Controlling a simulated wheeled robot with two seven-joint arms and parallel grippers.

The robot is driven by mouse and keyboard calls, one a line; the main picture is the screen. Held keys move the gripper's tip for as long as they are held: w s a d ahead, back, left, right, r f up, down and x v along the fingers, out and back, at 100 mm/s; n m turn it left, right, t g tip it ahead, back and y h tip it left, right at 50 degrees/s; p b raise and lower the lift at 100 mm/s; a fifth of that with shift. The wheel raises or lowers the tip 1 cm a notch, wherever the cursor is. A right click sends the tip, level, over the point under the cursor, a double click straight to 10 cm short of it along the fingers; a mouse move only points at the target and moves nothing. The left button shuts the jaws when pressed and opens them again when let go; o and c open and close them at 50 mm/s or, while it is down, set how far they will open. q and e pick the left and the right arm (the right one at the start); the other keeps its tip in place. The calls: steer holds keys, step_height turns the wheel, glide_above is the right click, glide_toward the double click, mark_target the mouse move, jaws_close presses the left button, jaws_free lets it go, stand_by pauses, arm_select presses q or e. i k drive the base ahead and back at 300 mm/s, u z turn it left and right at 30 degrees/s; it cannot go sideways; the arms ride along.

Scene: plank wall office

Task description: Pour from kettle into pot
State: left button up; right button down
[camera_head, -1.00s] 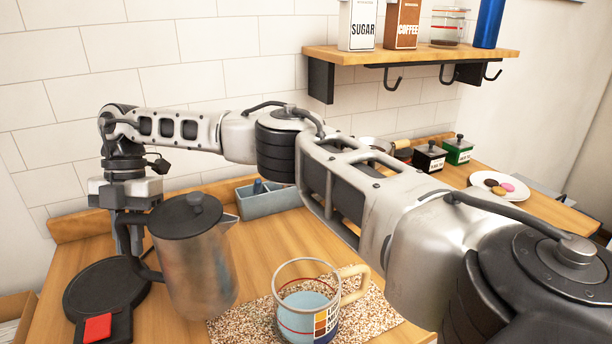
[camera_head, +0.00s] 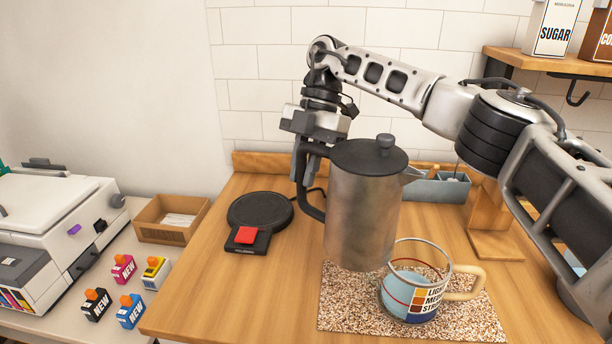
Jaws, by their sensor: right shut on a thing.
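The kettle (camera_head: 362,215) is a brushed metal jug with a black lid and black handle. It hangs upright above the table, its spout pointing right. My right gripper (camera_head: 308,160) is shut on its handle at the left. A clear glass mug (camera_head: 416,290) with a tan handle and printed colour squares stands just right of and below the kettle. It holds pale blue liquid and is the only pot-like vessel I see. The kettle's lower right side partly overlaps it in the picture; I cannot tell if they touch. My left gripper is out of view.
The mug stands on a speckled mat (camera_head: 350,310). A black round base (camera_head: 260,210) with a red switch (camera_head: 245,236) lies left of the kettle. A grey-blue bin (camera_head: 440,188) and a wooden stand (camera_head: 490,225) are behind. A printer (camera_head: 50,230) and small boxes (camera_head: 125,290) are left.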

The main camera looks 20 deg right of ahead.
mark_target(411, 288)
steer(key=k, duration=1.15)
